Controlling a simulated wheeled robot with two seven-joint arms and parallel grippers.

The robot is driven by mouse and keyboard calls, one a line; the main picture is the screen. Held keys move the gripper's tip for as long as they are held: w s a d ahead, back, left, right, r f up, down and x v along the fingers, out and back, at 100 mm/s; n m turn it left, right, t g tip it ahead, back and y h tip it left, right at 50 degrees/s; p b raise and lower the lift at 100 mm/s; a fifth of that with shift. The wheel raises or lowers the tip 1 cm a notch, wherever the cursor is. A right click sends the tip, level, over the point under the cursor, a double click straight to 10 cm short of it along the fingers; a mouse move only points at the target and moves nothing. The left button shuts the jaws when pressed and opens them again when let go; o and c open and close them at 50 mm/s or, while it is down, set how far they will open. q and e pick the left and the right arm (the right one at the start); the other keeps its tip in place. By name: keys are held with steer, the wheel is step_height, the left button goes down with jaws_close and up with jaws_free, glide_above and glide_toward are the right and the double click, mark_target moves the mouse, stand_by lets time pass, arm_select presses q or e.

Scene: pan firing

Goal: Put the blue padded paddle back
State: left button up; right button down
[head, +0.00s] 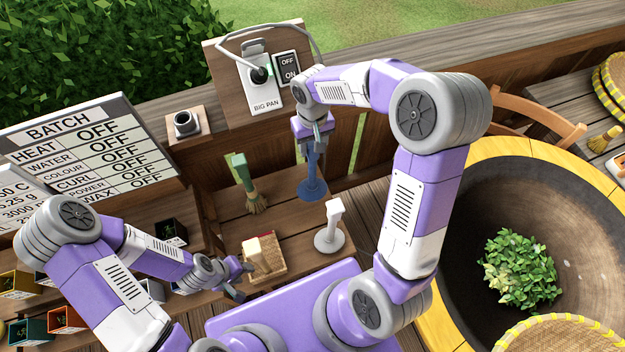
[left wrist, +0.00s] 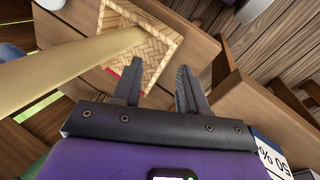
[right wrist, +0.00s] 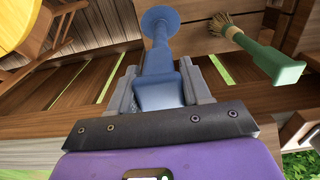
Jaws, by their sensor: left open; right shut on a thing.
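The blue padded paddle (head: 312,180) is upright, with its round blue pad at the bottom over the wooden shelf. My right gripper (head: 318,137) is shut on the top of its handle. In the right wrist view the paddle (right wrist: 160,55) runs away from between my fingers (right wrist: 160,92) to the round pad; whether the pad touches the wood I cannot tell. My left gripper (head: 240,280) is open and empty, beside the woven block with a pale handle (head: 265,258). In the left wrist view its fingers (left wrist: 160,85) stand apart near that woven piece (left wrist: 165,50).
A green-handled brush (head: 247,185) stands left of the paddle, and a white round-based tool (head: 331,225) stands nearer, to the right. The big pan (head: 460,225) with green leaves (head: 520,270) is at right. A switch board (head: 262,75) is behind. Bare shelf (head: 285,210) lies between the tools.

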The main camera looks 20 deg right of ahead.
mark_target(313, 160)
step_height(313, 160, down, 7)
steer(key=shift+f, duration=0.3)
steer(key=c, duration=0.5)
jaws_free()
steer(key=r, duration=0.7)
steer(key=shift+w+r, duration=0.2)
steer(key=shift+w, duration=0.2)
